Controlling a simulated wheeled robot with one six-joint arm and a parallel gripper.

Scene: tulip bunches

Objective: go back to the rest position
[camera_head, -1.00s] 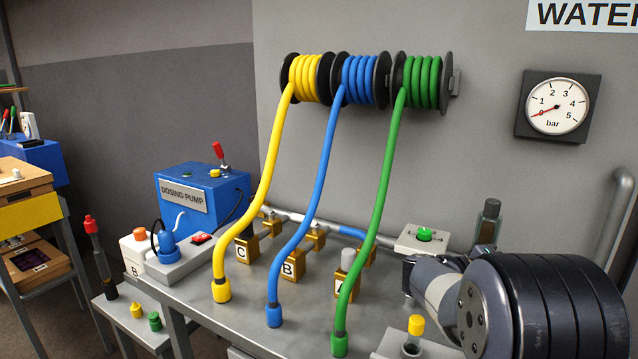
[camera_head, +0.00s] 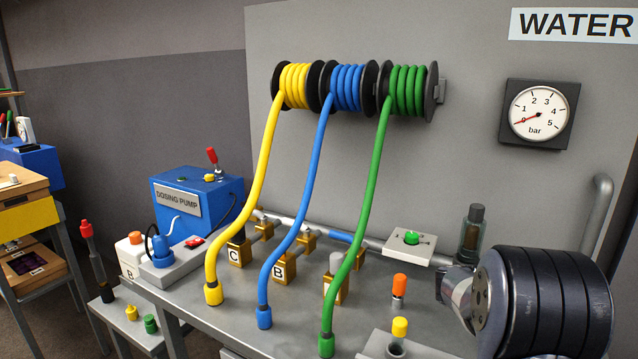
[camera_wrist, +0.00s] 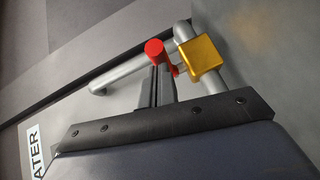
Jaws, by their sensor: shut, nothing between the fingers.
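My gripper (camera_wrist: 156,75) shows in the wrist view with its two dark fingers together and nothing between them. I cannot tell whether the fingers touch the handle. In the head view my arm's dark wrist part fills the lower right, and the fingers are hidden there.
The metal bench (camera_head: 217,319) carries brass valve blocks, an orange-capped piece (camera_head: 399,287) and a yellow-capped piece (camera_head: 400,327). Yellow (camera_head: 262,190), blue (camera_head: 296,220) and green (camera_head: 355,220) hoses hang from wall reels. A pressure gauge (camera_head: 538,114) and a pipe (camera_head: 597,220) are at right.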

